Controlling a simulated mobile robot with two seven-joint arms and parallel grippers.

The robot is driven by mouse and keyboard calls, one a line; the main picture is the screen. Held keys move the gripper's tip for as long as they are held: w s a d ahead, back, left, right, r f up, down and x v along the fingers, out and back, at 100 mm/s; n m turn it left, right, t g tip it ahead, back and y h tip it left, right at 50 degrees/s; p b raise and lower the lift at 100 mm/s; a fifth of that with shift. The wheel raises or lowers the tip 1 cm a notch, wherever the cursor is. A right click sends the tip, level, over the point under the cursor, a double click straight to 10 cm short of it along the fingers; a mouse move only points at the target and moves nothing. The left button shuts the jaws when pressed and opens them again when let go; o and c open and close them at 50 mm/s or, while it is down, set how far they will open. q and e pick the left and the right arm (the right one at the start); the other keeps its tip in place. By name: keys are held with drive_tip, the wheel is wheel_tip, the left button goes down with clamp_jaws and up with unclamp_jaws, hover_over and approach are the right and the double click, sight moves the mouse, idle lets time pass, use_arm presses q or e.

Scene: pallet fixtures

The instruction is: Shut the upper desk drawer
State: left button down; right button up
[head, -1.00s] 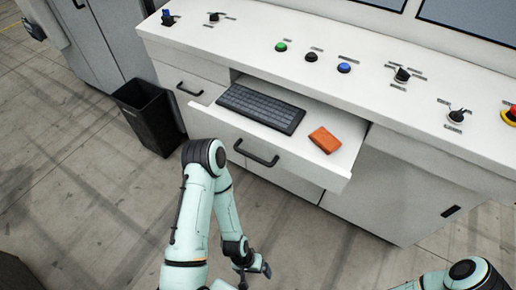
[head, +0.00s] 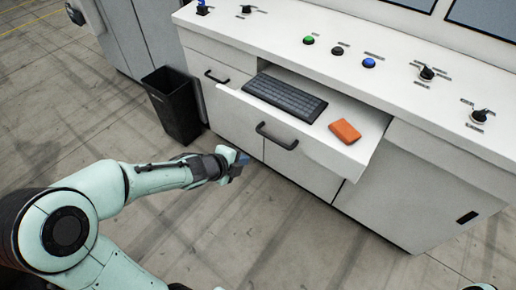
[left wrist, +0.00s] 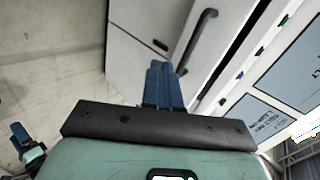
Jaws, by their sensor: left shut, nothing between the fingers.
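The upper desk drawer (head: 325,160) is pulled out from under the white desktop, with its dark bar handle (head: 277,137) on the front. A dark keyboard (head: 285,97) and an orange-brown block (head: 345,131) lie in it. My left gripper (head: 241,160) is shut and empty, in front of the drawer's left part and apart from it, near the handle. In the left wrist view its blue fingers (left wrist: 164,82) are together, and a dark handle (left wrist: 199,40) shows beyond them. My right gripper (left wrist: 20,134) shows small at the left wrist view's edge; its jaw state is unclear.
A black bin (head: 173,105) stands on the floor left of the desk. The white desktop (head: 290,35) carries buttons and knobs. A smaller drawer handle (head: 216,77) is left of the open drawer. The floor in front is clear.

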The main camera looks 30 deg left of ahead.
use_arm(q)
drive_tip(key=w+f+m+b, duration=0.1)
drive_tip(key=w+f+b, duration=0.2)
drive_tip(key=w, duration=0.8)
drive_tip(key=shift+w+t, duration=0.25)
drive_tip(key=shift+t, duration=0.05)
use_arm(e)
drive_tip(key=f, duration=0.1)
drive_tip(key=s+f, duration=0.2)
drive_tip(key=f, duration=0.1)
drive_tip(key=shift+s+f, duration=0.1)
drive_tip(key=shift+s, duration=0.15)
use_arm(q)
drive_tip(key=shift+a+f, duration=0.1)
